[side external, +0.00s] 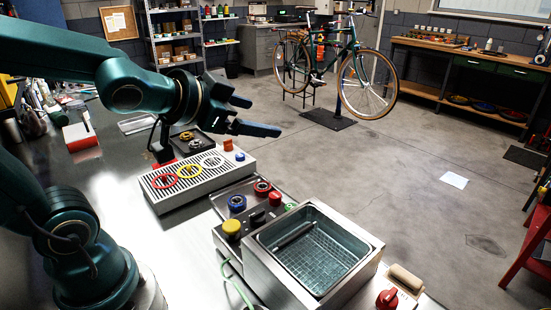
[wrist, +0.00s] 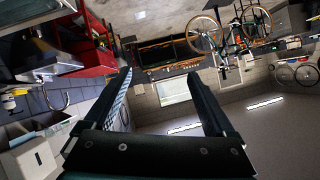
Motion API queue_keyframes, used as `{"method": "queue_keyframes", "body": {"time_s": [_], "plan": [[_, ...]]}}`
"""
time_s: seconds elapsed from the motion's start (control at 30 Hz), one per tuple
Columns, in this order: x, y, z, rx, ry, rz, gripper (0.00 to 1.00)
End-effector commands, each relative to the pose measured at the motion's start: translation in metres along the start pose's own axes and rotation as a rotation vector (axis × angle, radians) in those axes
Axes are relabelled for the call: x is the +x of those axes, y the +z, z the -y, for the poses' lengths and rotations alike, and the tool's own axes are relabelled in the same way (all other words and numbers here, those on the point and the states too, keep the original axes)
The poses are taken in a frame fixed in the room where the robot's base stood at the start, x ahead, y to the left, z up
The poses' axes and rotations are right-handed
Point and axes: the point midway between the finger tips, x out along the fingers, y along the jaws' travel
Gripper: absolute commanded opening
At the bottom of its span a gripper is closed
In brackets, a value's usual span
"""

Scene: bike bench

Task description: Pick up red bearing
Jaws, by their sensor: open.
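A small round red part with a dark centre, which looks like the red bearing (side external: 262,187), sits behind the control box near the metal basin (side external: 312,250). A similar blue part (side external: 237,203) lies to its left. My gripper (side external: 262,116) is open and empty, high above the bench and well away from these parts. In the wrist view my gripper (wrist: 161,75) shows two spread fingers with nothing between them. That view faces the room, and the red bearing is not in it.
A slotted rack (side external: 215,178) carries red, yellow and pale rings. A dark tray (side external: 196,142) with small parts stands behind it. The control box has a yellow button (side external: 232,228). A wooden-handled tool (side external: 406,278) lies right of the basin. The air around my gripper is clear.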

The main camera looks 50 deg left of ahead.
Motion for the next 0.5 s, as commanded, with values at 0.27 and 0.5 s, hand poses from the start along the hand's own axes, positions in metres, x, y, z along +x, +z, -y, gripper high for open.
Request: {"method": "queue_keyframes", "body": {"time_s": [0.27,0.5], "plan": [[0.073,0.007,0.016,0.151,0.071,-0.133,0.9],[0.109,0.06,0.014,0.115,0.242,-0.167,0.9]]}}
